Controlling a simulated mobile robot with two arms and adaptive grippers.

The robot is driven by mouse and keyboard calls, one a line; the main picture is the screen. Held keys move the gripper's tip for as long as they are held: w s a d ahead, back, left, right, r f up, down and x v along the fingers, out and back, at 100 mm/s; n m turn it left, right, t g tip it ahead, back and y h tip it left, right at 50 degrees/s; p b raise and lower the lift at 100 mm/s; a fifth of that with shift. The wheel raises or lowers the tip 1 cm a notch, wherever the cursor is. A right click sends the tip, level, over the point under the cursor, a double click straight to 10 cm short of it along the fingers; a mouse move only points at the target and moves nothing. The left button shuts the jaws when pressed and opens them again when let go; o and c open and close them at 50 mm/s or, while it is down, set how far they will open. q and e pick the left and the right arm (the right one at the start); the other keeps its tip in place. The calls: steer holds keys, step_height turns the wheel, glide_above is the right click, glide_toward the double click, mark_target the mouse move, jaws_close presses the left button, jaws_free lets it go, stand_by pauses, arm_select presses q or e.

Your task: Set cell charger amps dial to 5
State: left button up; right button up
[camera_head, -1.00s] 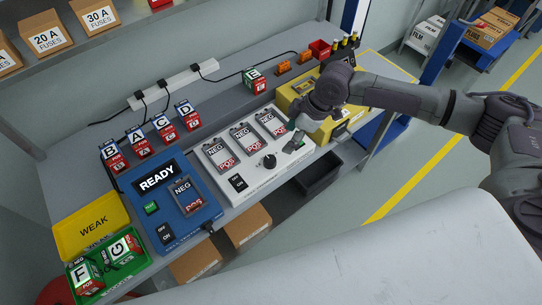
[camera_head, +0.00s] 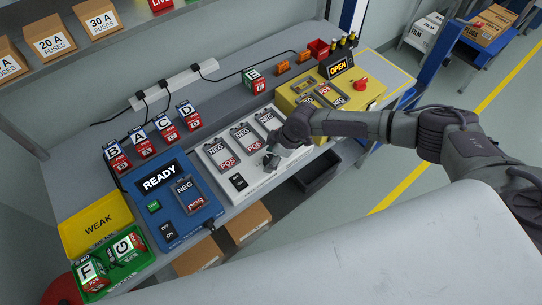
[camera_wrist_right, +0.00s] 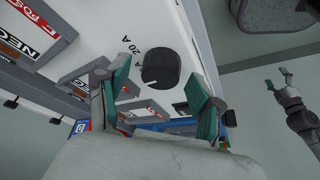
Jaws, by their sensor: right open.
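The cell charger (camera_head: 213,160) is the white box with three NEG/POS bays in the middle of the bench. Its black round dial (camera_wrist_right: 160,68) shows in the right wrist view, with a white pointer line toward the lower left of the picture. A "20 A" mark is printed beside it; the 5 mark is not readable. My right gripper (camera_head: 272,160) is over the dial and hides it in the head view. In the wrist view its open fingers stand on either side of the dial, apparently apart from it. My left gripper (camera_wrist_right: 279,78) shows open and empty at the right.
A blue tester (camera_head: 188,226) reading READY stands left of the charger. A yellow device (camera_head: 374,87) reading OPEN stands to its right. Lettered cells (camera_head: 165,128) line the bench behind. A yellow tray (camera_head: 72,243) and green tray (camera_head: 153,259) are at the left.

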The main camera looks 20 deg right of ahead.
steer(key=c, duration=1.1)
steer(key=shift+f+n+b, duration=0.2)
steer(key=shift+n+b, duration=0.2)
steer(key=shift+b, duration=0.5)
steer(key=n+g+b, duration=0.1)
steer(key=n+b, duration=0.2)
steer(key=b, duration=0.1)
steer(key=n+g+b, duration=0.1)
steer(key=n+b, duration=0.2)
steer(key=b, duration=0.1)
steer(key=shift+w+n+g, duration=0.2)
steer(key=shift+n+g, duration=0.2)
steer(key=shift+r+n+g+b, duration=0.2)
steer(key=shift+n+g+b, duration=0.5)
steer(key=shift+n+b, duration=1.1)
steer(key=shift+n, duration=0.5)
steer(key=shift+p, duration=0.3)
steer(key=o, duration=1.1)
